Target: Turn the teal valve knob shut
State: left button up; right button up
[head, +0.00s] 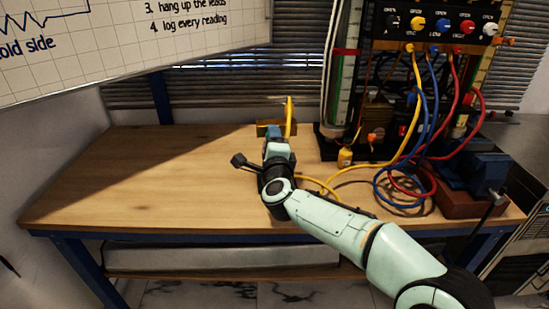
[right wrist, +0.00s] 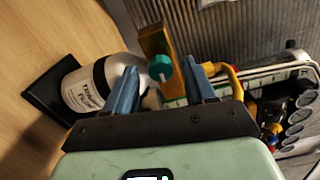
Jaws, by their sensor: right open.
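The teal valve knob (right wrist: 160,67) shows in the right wrist view, on a brass-yellow block (right wrist: 155,42). It appears between the two blue fingers of my right gripper (right wrist: 162,74), near their tips. The fingers are apart, with a gap on each side of the knob, and I see no contact. In the head view my right gripper (head: 276,134) is over the back of the bench, in front of the brass block (head: 262,127) and an upright yellow piece (head: 289,115). The knob is hidden there. My left gripper is not in view.
A white labelled bottle (right wrist: 86,88) is beside the fingers in the wrist view. The gauge rig (head: 430,35), with yellow, blue and red leads (head: 428,110), stands right of my gripper. A blue vise (head: 485,172) is at the bench's right. The bench's left side (head: 140,180) is clear.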

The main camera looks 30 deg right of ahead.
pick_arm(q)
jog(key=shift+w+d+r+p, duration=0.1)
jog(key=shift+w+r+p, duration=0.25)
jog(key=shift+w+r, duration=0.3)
pick_arm(e)
jog(key=v, duration=1.2)
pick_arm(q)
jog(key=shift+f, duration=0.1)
pick_arm(e)
jog(key=shift+a, duration=0.1)
